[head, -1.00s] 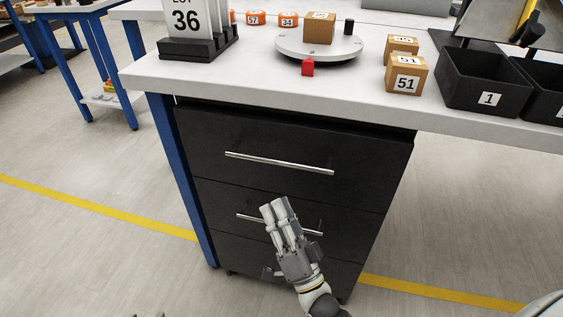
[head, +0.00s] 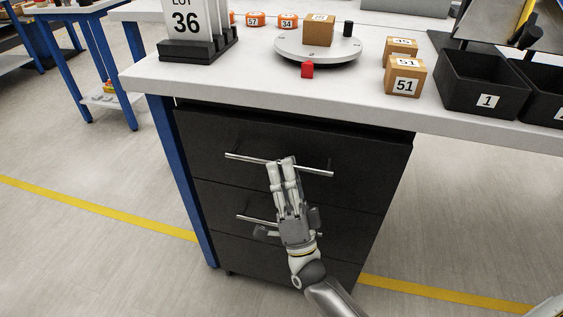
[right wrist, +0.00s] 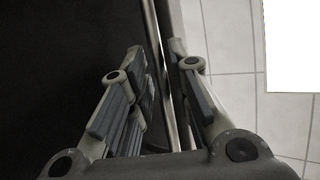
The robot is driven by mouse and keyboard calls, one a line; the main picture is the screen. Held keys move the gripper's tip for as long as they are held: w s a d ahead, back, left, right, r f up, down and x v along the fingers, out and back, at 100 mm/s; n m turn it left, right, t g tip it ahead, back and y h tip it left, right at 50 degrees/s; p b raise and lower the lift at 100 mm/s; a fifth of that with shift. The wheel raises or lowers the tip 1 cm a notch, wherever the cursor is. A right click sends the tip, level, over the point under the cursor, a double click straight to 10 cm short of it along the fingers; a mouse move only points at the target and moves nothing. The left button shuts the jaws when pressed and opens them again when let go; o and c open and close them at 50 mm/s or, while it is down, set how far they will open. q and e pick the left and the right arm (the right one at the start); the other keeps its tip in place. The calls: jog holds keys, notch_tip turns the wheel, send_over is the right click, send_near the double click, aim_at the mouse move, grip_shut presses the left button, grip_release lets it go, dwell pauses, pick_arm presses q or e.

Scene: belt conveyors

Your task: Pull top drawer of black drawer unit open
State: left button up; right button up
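The black drawer unit (head: 345,195) stands under the white bench. Its top drawer (head: 200,135) looks closed, with a long silver bar handle (head: 240,156) across its front. A second drawer below has a similar handle (head: 250,218). My right gripper (head: 281,162) reaches up in front of the unit, its fingertips at the middle of the top handle. In the right wrist view, the fingers (right wrist: 156,52) stand apart, with the handle bar running between them; I see no clear grip on it. My left gripper is not in view.
The white bench top (head: 240,85) overhangs the unit, and a blue leg (head: 185,170) stands on its left. A turntable (head: 345,52), cardboard boxes (head: 405,78) and black bins (head: 480,85) are on top. The floor right of the unit is clear.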

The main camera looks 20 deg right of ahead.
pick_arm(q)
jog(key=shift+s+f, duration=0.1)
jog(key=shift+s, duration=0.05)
pick_arm(e)
jog(key=shift+x, duration=0.85)
jog(key=shift+c, duration=0.4)
grip_shut()
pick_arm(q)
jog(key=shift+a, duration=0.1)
